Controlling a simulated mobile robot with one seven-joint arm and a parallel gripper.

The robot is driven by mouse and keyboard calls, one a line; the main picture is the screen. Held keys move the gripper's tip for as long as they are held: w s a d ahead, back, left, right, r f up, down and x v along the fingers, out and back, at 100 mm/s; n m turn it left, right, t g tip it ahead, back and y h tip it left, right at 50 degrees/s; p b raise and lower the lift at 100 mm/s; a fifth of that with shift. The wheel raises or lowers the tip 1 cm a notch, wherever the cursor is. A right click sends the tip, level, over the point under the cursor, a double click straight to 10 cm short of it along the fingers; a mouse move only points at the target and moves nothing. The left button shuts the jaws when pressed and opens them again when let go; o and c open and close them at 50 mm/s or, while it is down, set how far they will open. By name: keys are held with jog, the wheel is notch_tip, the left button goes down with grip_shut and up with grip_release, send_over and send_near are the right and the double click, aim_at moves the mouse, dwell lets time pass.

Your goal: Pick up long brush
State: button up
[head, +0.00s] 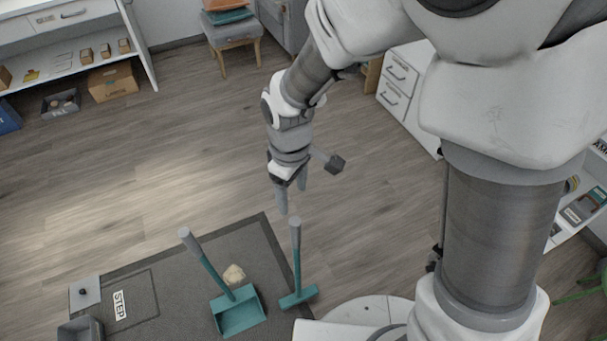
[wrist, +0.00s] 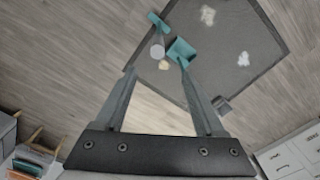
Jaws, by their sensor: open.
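The long brush stands upright, with a grey-topped teal handle (head: 297,250) and a flat teal head resting on the floor by the edge of the dark mat. In the wrist view its grey handle end (wrist: 157,51) points at the camera, with the teal head (wrist: 157,20) beyond it. My gripper (head: 293,197) points down, open and empty, just above the handle's top in the head view. In the wrist view my fingertips (wrist: 157,66) are spread on either side of the handle end's line, not touching it.
A teal dustpan (head: 238,313) with a raised grey-ended handle stands left of the brush on the mat (head: 160,262). A pale crumpled lump (head: 234,274) lies between them. A dark bin (head: 80,329) is at lower left. Open wooden floor (head: 140,170) lies behind the mat.

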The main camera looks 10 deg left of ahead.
aim_at(295, 221)
notch_tip(295, 221, down, 11)
jog(key=b, duration=0.3)
jog(key=shift+d+r, duration=0.1)
jog(key=shift+r, duration=0.1)
jog(key=shift+w+f+b, duration=0.2)
jog(key=shift+f+b, duration=0.85)
jog(key=shift+f, duration=2.05)
jog(key=shift+r, duration=0.1)
grip_shut()
